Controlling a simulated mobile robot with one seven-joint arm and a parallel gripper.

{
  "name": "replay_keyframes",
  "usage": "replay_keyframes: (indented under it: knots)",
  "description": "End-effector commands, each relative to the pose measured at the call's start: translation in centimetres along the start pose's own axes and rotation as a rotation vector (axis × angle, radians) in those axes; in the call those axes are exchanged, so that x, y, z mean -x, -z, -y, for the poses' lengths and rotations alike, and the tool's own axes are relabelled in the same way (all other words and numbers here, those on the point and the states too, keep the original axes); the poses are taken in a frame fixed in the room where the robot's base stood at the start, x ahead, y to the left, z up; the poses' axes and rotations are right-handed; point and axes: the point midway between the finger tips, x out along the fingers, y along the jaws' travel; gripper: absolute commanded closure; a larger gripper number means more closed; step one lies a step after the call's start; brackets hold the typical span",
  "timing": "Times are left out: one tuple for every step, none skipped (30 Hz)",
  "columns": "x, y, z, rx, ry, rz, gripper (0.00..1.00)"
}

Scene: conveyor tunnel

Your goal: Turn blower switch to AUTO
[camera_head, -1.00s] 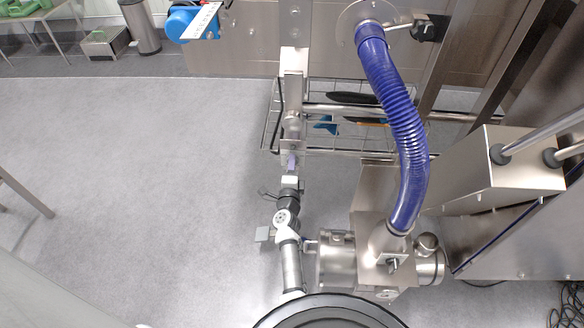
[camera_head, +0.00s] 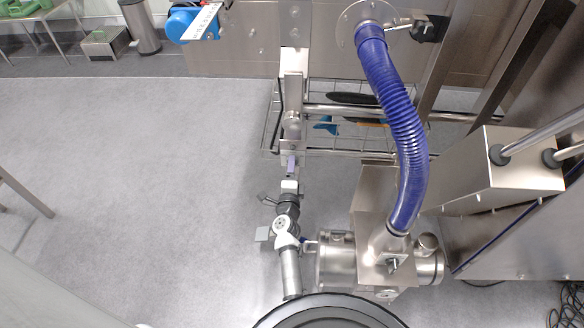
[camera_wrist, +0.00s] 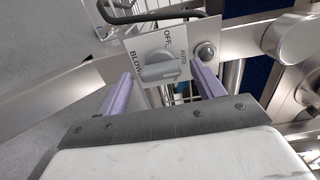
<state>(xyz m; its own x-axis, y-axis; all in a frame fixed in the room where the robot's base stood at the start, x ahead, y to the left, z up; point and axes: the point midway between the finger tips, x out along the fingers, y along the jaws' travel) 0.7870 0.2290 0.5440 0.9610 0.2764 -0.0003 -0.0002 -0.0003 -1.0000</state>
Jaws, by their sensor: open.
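In the wrist view, a pale switch plate carries a grey rotary knob (camera_wrist: 158,68) with the labels OFF at the top, AUTO at the right and BLOW at the left. The rest of the left label is hidden. The knob's raised grip lies roughly across the plate, between BLOW and AUTO; I cannot tell which end is the pointer. My gripper (camera_wrist: 162,76) is open, with one purple finger on each side of the knob. I cannot tell whether they touch it. In the head view, my gripper (camera_head: 291,163) is at the lower end of the metal upright, and the knob is hidden.
A round metal button (camera_wrist: 206,52) sits beside the plate, close to the right finger. A blue ribbed hose (camera_head: 400,110) and a steel blower unit (camera_head: 340,262) stand right of my arm. A wire basket (camera_head: 270,130) is behind.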

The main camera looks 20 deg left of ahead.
Motion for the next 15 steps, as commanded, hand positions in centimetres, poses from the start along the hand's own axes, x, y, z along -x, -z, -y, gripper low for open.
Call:
replay_keyframes:
  knots:
    - [1.0,0.0,0.0,0.000,-0.003,0.000,0.33]
    - [1.5,0.0,0.0,0.000,-0.002,0.000,0.33]
    - [2.3,0.0,-0.1,0.000,-0.003,0.000,0.33]
    - [2.9,0.0,0.0,0.000,-0.003,0.000,0.33]
    - [3.6,0.0,0.0,0.000,-0.004,0.000,0.33]
    - [4.4,0.1,-0.1,0.000,-0.004,0.000,0.33]
    - [5.0,0.1,-0.1,0.000,-0.003,0.000,0.33]
    - [5.6,0.1,-0.1,0.000,-0.003,0.000,0.33]
    - [6.3,0.0,-0.1,0.000,-0.002,0.000,0.33]
    - [6.9,0.0,-0.2,0.001,-0.003,0.000,0.33]
    - [7.3,0.0,-0.1,0.000,-0.002,0.000,0.33]
    - [8.0,0.0,-0.1,0.000,-0.003,0.000,0.33]
    - [8.3,0.0,-0.1,0.000,-0.002,-0.001,0.33]
    - [8.7,0.1,-0.1,0.000,-0.002,-0.001,0.33]
    - [9.2,0.1,-0.1,-0.001,-0.002,-0.001,0.33]
